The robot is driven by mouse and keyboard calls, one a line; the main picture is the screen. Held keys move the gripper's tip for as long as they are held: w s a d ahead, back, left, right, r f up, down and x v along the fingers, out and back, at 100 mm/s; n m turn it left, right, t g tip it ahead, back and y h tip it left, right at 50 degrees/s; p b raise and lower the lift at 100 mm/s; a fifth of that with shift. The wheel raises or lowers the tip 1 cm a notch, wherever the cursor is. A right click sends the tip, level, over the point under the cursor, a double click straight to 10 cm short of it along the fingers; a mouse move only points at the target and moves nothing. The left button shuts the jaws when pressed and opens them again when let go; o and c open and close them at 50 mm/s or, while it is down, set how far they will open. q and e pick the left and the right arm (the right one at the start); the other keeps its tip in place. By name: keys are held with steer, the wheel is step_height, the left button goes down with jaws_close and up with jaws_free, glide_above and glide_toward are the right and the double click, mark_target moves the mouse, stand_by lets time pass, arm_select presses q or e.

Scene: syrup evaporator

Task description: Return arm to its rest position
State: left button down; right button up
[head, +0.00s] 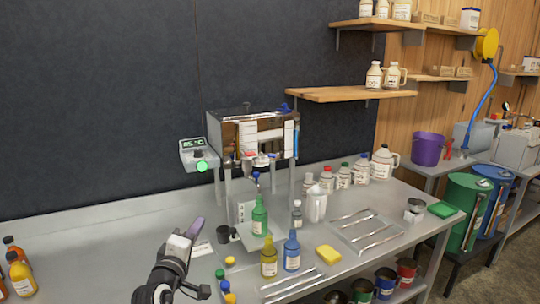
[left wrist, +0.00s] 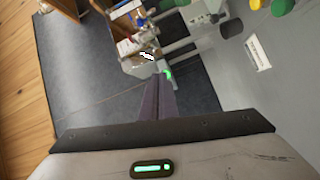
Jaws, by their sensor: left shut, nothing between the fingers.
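My left gripper (head: 194,229) is in the lower left-middle of the head view, with its dark arm coming up from the bottom edge. Its purple-grey fingers are closed together with nothing between them. It is over the steel bench (head: 100,233), left of the evaporator (head: 258,137) and close to a small dark cup (head: 223,234). In the left wrist view, the closed fingers (left wrist: 158,100) point towards the tilted evaporator and its green light. I cannot tell whether the fingers touch anything. My right gripper is not in view.
A green bottle (head: 259,216), a yellow-olive bottle (head: 269,257) and a blue bottle (head: 292,251) stand right of my gripper. A controller with a green light (head: 200,158) is behind it. Orange and yellow bottles (head: 20,277) stand far left. The bench between them and my arm is clear.

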arm_select(q)
steer(key=s+a+r+m+y, duration=0.2)
steer(key=a+r+y, duration=0.1)
steer(key=a, duration=1.3)
steer(key=s+a+r+m+y, duration=0.1)
steer(key=s+a+r+y, duration=0.15)
steer(key=a, duration=1.35)
steer(key=s+d+f+n+h, duration=0.4)
steer(key=s+d+f+n, duration=0.2)
steer(key=d+f+n, duration=0.6)
steer(key=s+d+f+m+g, duration=0.3)
steer(key=s+f+m, duration=0.5)
steer(key=s+m, duration=0.25)
steer(key=s+d+f+m+g, duration=0.35)
steer(key=s+f+m, duration=0.45)
steer(key=s+m, duration=0.3)
steer(key=s+d+f+m+g, duration=0.3)
steer(key=s+f+m, duration=0.55)
steer(key=s, duration=0.35)
steer(key=d+n+h, duration=0.1)
steer(key=d+n, duration=0.4)
steer(key=d, duration=0.8)
steer(key=shift+s+r+h, duration=0.35)
steer(key=shift+s, duration=0.1)
